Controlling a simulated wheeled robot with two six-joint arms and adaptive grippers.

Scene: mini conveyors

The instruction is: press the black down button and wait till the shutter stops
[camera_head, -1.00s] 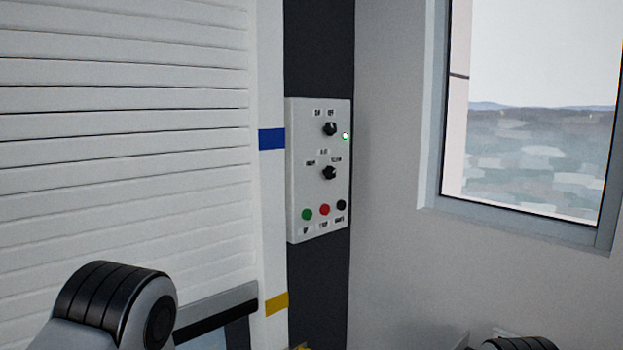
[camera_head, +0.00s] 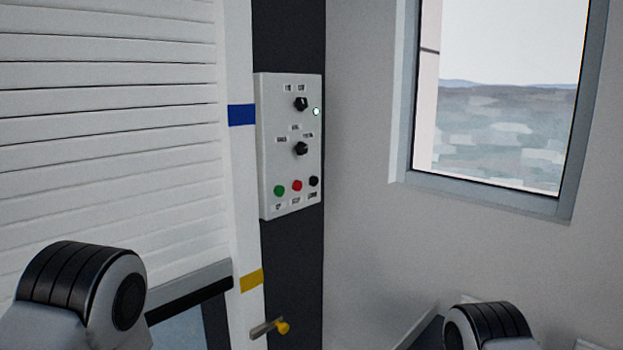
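The black button (camera_head: 313,181) is the rightmost of three in the bottom row of a white control panel (camera_head: 290,207). A red button (camera_head: 297,186) and a green button (camera_head: 279,190) sit to its left. The white slatted shutter (camera_head: 110,130) fills the left side. Its dark bottom edge (camera_head: 190,300) hangs above an opening, so it is partly lowered. A black and grey arm joint of mine shows at lower left and another at lower right. Neither gripper is in view, and nothing touches the panel.
Blue (camera_head: 242,115) and yellow (camera_head: 251,280) marks are on the shutter frame. A yellow-tipped lever (camera_head: 282,327) sticks out below. A window (camera_head: 500,100) is at right.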

